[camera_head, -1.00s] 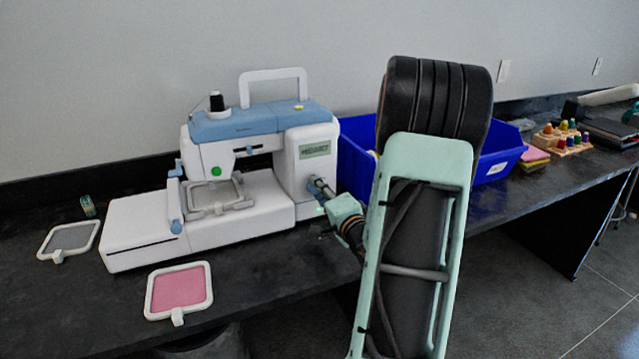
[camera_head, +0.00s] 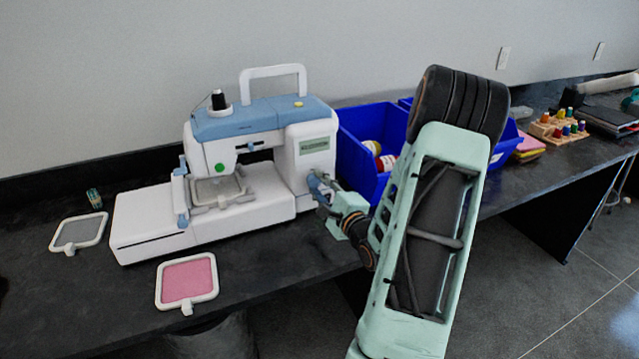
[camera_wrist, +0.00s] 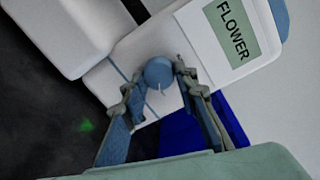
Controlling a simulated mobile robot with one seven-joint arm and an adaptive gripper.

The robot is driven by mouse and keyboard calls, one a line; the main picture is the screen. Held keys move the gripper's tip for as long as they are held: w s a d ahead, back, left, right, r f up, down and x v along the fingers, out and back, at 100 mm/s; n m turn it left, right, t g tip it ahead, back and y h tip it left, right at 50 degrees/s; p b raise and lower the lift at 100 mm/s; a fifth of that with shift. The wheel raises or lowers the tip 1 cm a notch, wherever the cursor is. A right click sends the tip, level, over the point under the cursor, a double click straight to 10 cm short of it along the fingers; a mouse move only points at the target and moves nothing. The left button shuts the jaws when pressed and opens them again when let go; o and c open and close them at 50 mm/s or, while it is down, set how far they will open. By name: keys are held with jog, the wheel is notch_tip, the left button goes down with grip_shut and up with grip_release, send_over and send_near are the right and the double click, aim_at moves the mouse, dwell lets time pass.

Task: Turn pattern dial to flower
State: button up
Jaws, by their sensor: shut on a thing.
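The white and blue embroidery machine (camera_head: 265,118) stands on the dark table. The round blue pattern dial (camera_wrist: 158,70) is on its right end, with a small white pointer line on its face. The display (camera_wrist: 232,32) beside the dial reads FLOWER in the wrist view; its text is too small to read in the head view. My gripper (camera_wrist: 156,80) has one finger on each side of the dial and is shut on it. In the head view, my gripper (camera_head: 323,188) reaches the dial from the right, and my fingers partly hide it.
Blue bins (camera_head: 365,125) holding spools stand right of the machine, close behind my arm. A hoop with pink cloth (camera_head: 187,281) and a grey hoop (camera_head: 78,233) lie on the table (camera_head: 75,300). A rack of coloured spools (camera_head: 560,130) is farther right.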

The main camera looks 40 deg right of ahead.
dwell(0.4)
jog(key=o, duration=1.2)
jog(key=shift+c, duration=0.2)
jog(key=shift+s, duration=0.1)
jog(key=v, duration=1.1)
jog(key=shift+s, duration=0.4)
